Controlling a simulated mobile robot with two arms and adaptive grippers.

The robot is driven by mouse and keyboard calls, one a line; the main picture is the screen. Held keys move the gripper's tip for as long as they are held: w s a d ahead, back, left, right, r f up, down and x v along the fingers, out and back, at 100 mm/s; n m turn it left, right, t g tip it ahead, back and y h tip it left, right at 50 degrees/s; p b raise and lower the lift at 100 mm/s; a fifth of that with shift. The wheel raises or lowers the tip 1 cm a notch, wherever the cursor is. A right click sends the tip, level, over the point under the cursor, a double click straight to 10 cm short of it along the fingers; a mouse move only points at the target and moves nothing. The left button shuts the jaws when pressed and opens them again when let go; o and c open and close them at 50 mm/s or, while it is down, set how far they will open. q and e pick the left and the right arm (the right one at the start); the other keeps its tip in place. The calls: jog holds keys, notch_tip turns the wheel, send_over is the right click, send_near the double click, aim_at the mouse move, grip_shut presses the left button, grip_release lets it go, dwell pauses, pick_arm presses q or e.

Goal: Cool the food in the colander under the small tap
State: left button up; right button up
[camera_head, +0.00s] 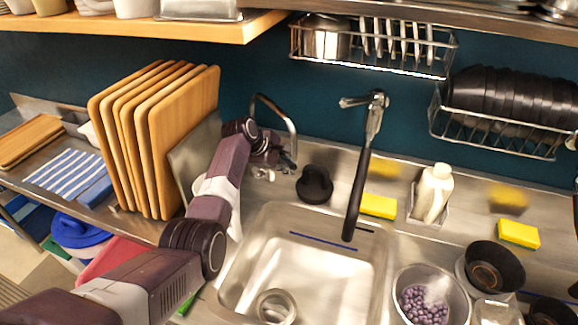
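A round metal bowl (458,300), seemingly the colander, stands to the right of the sink with purple bean-like food (424,303) in it. A pale, hazy patch shows over the food. The small tap (290,120) is a thin, curved chrome spout at the back left of the sink. My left arm reaches up from the lower left, and my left gripper (268,153) is at the small tap's base, overlapping it in view. Its fingers are small and partly hidden, so I cannot tell whether they touch the tap. My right gripper does not show.
The steel sink (330,270) has a larger tap with a long black spout (357,190) over it. Upright wooden boards (185,130) stand left of my arm. Yellow sponges (379,206), a white bottle (434,190) and dark bowls (495,268) are on the right.

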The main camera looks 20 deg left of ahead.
pick_arm(q)
grip_shut()
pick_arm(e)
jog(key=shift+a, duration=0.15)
